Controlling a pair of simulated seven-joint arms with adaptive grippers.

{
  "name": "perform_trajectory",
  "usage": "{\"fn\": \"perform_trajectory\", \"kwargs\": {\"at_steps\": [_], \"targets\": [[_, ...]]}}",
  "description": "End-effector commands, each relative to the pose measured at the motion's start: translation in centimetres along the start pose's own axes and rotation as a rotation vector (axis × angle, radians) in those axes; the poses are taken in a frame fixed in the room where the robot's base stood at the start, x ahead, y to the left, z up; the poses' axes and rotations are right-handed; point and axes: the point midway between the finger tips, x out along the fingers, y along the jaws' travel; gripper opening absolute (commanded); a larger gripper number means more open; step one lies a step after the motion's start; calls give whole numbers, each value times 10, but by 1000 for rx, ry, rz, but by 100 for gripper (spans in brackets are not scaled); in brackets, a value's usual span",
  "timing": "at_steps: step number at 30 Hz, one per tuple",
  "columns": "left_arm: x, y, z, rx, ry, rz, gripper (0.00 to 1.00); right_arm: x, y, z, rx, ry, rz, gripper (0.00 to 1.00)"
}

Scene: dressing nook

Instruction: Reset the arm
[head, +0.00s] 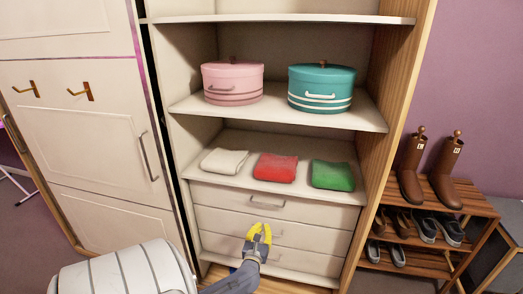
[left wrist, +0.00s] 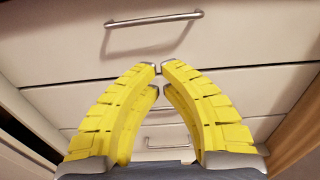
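My left gripper (head: 259,228) has yellow fingers and is in front of the drawers at the bottom of the wardrobe. In the left wrist view its fingertips (left wrist: 160,69) come together with nothing seen between them, so it looks shut and empty. The top drawer's handle (left wrist: 153,31) lies beyond the fingertips in that view, apart from them. The closed drawers (head: 275,210) sit below the shelf with the folded cloths. My right gripper is in neither view.
A pink round box (head: 232,82) and a teal round box (head: 321,88) stand on the middle shelf. White (head: 224,161), red (head: 275,167) and green (head: 332,175) folded cloths lie below. A shoe rack (head: 440,197) with brown boots (head: 411,170) is at right.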

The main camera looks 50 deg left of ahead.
Motion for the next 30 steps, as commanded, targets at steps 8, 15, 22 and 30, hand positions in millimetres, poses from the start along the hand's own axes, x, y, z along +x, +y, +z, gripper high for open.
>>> {"fn": "perform_trajectory", "kwargs": {"at_steps": [8,15,22,30], "targets": [[-17,0,1,0,-1,0,0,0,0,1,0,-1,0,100],[-18,-8,1,168,-4,-34,0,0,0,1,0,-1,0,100],[-32,-38,-47,944,-60,-238,0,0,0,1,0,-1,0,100],[-110,-61,-195,1922,-164,-648,0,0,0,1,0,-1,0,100]]}}
